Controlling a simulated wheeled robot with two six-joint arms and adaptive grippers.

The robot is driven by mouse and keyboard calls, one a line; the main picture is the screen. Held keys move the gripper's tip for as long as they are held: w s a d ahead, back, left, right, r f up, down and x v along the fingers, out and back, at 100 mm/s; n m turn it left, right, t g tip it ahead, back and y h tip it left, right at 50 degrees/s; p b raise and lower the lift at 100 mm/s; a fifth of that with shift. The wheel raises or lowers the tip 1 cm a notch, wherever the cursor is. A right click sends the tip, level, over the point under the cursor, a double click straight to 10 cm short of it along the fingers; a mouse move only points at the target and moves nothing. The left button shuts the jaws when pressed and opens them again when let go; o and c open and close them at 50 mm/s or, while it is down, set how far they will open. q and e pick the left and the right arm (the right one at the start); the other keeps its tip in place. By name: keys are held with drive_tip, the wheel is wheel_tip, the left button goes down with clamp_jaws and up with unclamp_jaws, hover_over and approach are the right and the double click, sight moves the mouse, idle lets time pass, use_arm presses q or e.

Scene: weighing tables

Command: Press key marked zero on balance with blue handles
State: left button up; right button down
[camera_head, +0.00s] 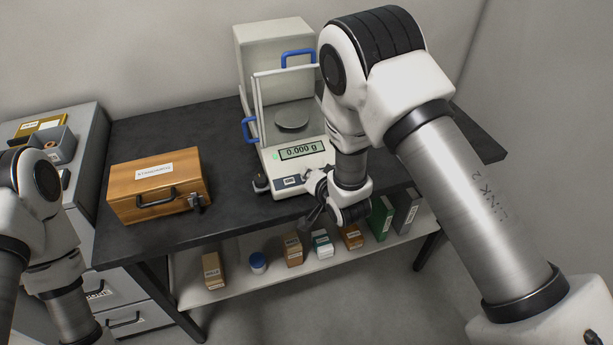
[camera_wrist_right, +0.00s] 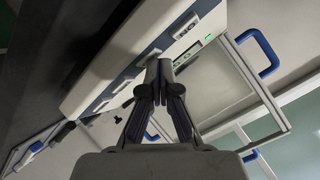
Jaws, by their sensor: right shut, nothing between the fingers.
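The balance (camera_head: 297,165) with blue handles (camera_head: 249,130) stands on the dark table, and its display (camera_head: 302,151) reads 0.000 g. My right gripper (camera_head: 310,217) is at the balance's front edge, partly hidden by its own wrist. In the right wrist view the balance's front panel (camera_wrist_right: 110,72) slants across the picture with several keys along it. My right fingertips (camera_wrist_right: 160,68) are shut and empty, close to the panel beside a key. My left gripper is outside the view.
A wooden case (camera_head: 159,184) with a black handle stands on the table (camera_head: 225,215) left of the balance. Boxes and a blue-lidded jar (camera_head: 258,263) are on the shelf below. A grey cabinet (camera_head: 84,150) stands at the left. The table between case and balance is mostly clear.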

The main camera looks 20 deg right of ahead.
drive_tip(key=shift+s+r+p, duration=0.25)
drive_tip(key=shift+r+p, duration=0.4)
drive_tip(key=shift+r, duration=0.1)
drive_tip(key=r+p, duration=0.2)
drive_tip(key=s+r+p, duration=0.1)
drive_tip(key=r+p, duration=0.1)
drive_tip(key=shift+s+r, duration=0.2)
drive_tip(key=shift+r, duration=0.2)
idle(0.6)
